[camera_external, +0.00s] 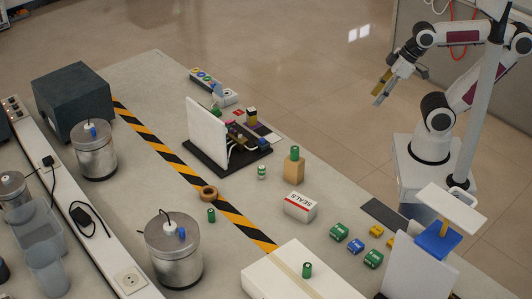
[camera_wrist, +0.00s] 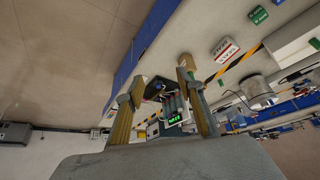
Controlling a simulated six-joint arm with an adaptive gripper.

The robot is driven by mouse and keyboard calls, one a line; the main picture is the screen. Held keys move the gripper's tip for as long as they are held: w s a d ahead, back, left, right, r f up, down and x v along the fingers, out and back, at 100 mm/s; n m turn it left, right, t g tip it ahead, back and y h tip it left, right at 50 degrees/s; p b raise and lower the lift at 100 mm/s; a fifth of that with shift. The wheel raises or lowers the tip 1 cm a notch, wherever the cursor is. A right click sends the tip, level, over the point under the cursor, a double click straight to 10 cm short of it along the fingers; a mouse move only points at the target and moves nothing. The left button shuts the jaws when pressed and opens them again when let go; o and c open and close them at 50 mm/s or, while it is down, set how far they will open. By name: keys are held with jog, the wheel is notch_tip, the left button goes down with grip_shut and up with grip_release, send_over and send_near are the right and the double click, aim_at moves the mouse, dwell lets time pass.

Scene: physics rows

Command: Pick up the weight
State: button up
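No object is clearly marked as the weight, and I cannot tell which one it is. Small green-topped cylinders stand about the table: one on a wooden block (camera_external: 295,153), one beside a brown ring (camera_external: 211,215), one on a white box (camera_external: 307,269), and a green-and-white one (camera_external: 262,171) by the block. Larger metal cylinders (camera_external: 174,258) (camera_external: 95,155) stand at the left. My gripper (camera_external: 381,88) is raised beyond the table's right edge, away from all of these. In the wrist view my gripper (camera_wrist: 162,76) has its two fingers apart with nothing gripped between them.
A circuit board with a white upright panel (camera_external: 207,131) stands mid-table. A SEALS box (camera_external: 300,207), green and yellow blocks (camera_external: 356,246), a blue stand (camera_external: 438,240) and a dark box (camera_external: 73,95) are obstacles.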

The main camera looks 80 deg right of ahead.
jog(key=shift+o, duration=1)
jog(key=s+a+f+m+g+y, duration=0.1)
jog(key=a+f, duration=0.5)
jog(key=a, duration=0.6)
jog(key=s+a+f+m+g+y, duration=0.1)
jog(key=a+f+m+g, duration=0.3)
jog(key=a, duration=0.9)
jog(key=s+a+f+m+g+y, duration=0.1)
jog(key=a+f+m+g, duration=0.2)
jog(key=a+f, duration=0.7)
jog(key=shift+s+a+f+m, duration=0.2)
jog(key=shift+s+a+m, duration=0.15)
jog(key=shift+a+m, duration=0.75)
jog(key=shift+a+f+g+y, duration=0.1)
jog(key=shift+g+y, duration=0.2)
